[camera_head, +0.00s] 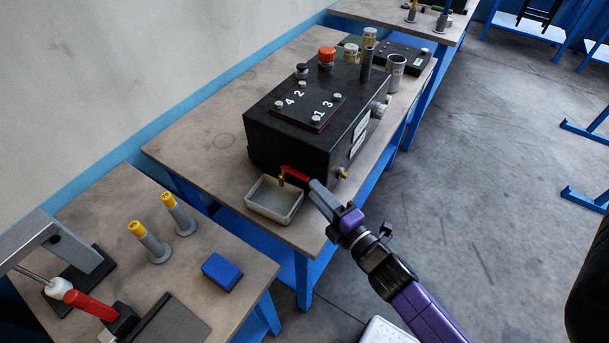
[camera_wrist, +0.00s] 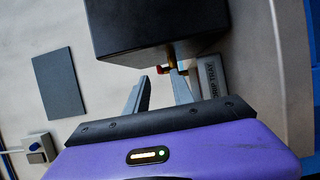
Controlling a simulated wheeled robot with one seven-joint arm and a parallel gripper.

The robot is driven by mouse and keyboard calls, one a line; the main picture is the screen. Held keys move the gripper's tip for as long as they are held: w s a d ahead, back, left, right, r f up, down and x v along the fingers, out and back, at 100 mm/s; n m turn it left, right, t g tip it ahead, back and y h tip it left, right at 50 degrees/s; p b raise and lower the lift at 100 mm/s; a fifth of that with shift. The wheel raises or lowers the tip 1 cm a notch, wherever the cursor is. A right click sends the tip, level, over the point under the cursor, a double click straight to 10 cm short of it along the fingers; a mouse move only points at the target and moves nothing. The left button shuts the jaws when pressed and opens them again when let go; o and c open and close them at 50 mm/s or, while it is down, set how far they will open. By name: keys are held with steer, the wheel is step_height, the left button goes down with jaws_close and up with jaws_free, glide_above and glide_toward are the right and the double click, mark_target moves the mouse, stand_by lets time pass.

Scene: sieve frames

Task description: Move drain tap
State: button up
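The drain tap (camera_head: 282,179) is brass with a red lever handle (camera_head: 296,173), low on the front of a black machine box (camera_head: 262,140). The lever points right, toward my gripper (camera_head: 315,186). In the wrist view, the brass tap (camera_wrist: 172,55) sits under the box edge, and the red lever end (camera_wrist: 160,70) lies near and between the tips of my gripper (camera_wrist: 160,79). The two grey fingers are apart, so it is open. I cannot tell whether a finger touches the lever. A white drip tray (camera_head: 274,217) stands below the tap.
The tray's labelled edge (camera_wrist: 212,76) is close beside the right finger in the wrist view. A blue block (camera_head: 222,271) and two yellow-topped posts (camera_head: 150,246) stand on the nearer bench (camera_head: 100,190).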

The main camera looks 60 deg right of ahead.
mark_target(302, 175)
steer(key=p+x, duration=0.1)
steer(key=x, duration=0.5)
steer(key=shift+w+d+p, duration=0.1)
steer(key=shift+w+p, duration=0.25)
steer(key=shift+w, duration=0.05)
jaws_close()
stand_by(1.1)
